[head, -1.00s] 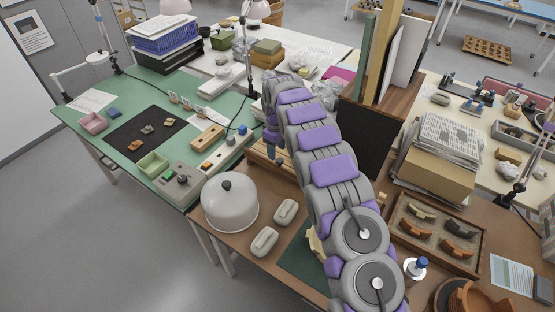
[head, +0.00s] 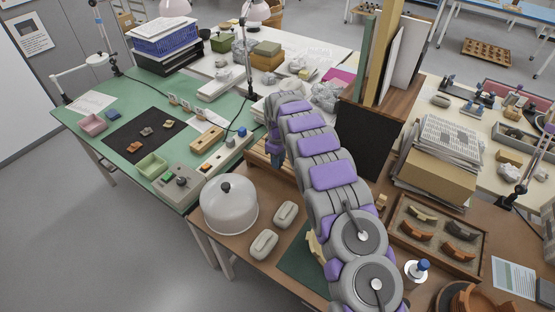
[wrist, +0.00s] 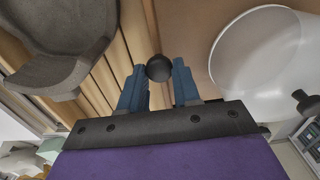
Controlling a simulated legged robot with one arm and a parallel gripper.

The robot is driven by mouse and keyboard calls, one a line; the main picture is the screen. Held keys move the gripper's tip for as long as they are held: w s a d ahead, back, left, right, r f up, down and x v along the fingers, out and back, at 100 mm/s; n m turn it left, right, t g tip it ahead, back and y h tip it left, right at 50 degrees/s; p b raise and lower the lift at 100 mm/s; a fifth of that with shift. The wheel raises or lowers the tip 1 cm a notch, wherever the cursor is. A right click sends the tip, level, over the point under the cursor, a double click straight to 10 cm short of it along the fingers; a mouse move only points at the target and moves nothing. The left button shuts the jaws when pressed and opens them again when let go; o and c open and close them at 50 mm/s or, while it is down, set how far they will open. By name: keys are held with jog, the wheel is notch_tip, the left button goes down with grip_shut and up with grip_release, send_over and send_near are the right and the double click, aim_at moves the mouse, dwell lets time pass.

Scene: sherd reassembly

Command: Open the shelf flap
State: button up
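My gripper (wrist: 160,88) shows in the wrist view as two blue fingers, spread apart and pointing away from the camera. A round black knob (wrist: 159,68) lies between the fingertips; I cannot tell whether they touch it. The knob sits in front of a brown wooden surface (wrist: 172,25), which may be the shelf flap. Wooden slats (wrist: 112,75) run beside it on the left. In the head view, part of a wooden slatted piece (head: 257,160) shows left of my gripper (head: 277,160). My arm hides most of the shelf and the knob there.
A pale dome with a black knob (head: 229,206) stands on the brown table near my gripper, also at right in the wrist view (wrist: 262,62). Two grey oblong pieces (head: 285,214) lie beside it. A dark upright panel (head: 367,140) stands right of my arm.

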jog(key=shift+d, duration=0.35)
jog(key=shift+c, duration=1.4)
grip_shut()
jog(key=shift+a, duration=0.15)
